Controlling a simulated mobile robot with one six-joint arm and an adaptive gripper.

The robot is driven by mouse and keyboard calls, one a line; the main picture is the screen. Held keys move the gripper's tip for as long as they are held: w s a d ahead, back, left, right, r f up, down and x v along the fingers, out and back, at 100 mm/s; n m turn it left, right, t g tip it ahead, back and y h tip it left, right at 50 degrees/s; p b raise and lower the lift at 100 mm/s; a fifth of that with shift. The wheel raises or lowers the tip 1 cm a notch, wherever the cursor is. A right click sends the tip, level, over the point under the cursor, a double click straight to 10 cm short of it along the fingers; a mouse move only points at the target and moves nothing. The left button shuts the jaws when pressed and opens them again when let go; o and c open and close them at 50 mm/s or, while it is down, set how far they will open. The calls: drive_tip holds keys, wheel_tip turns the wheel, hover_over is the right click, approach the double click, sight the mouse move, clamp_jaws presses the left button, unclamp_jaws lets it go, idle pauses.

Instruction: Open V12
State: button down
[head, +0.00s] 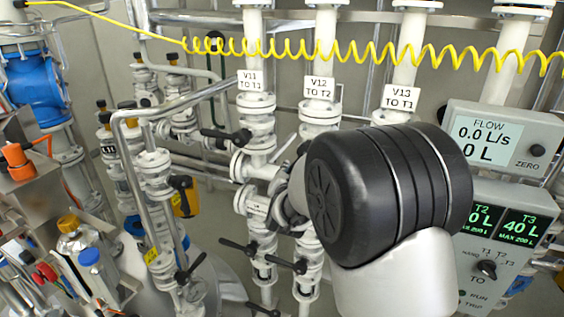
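The sign "V12 TO T2" (319,88) hangs on the middle of three white vertical pipes in the head view. The V12 pipe (321,122) runs down behind my arm, with white flanges under the sign. My arm's large black joint and white link cover the V12 valve body and whatever handle it has at that height, so I cannot tell its position. My gripper does not show; it is hidden behind the arm or out of frame. A small grey part beside the black joint touches or overlaps the V12 pipe in the picture.
The V11 sign (250,81) and its black lever (226,136) are left of V12. The V13 sign (399,98) is right. Lower black levers (286,264) stick out below. A flow display (490,140) stands right. A yellow coiled cable (290,50) crosses above.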

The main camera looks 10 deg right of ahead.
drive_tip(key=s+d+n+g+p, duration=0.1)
drive_tip(key=p, duration=0.1)
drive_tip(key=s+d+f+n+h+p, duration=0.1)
drive_tip(key=p, duration=0.2)
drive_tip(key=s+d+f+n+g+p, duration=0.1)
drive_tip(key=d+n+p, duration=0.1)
drive_tip(key=p, duration=0.1)
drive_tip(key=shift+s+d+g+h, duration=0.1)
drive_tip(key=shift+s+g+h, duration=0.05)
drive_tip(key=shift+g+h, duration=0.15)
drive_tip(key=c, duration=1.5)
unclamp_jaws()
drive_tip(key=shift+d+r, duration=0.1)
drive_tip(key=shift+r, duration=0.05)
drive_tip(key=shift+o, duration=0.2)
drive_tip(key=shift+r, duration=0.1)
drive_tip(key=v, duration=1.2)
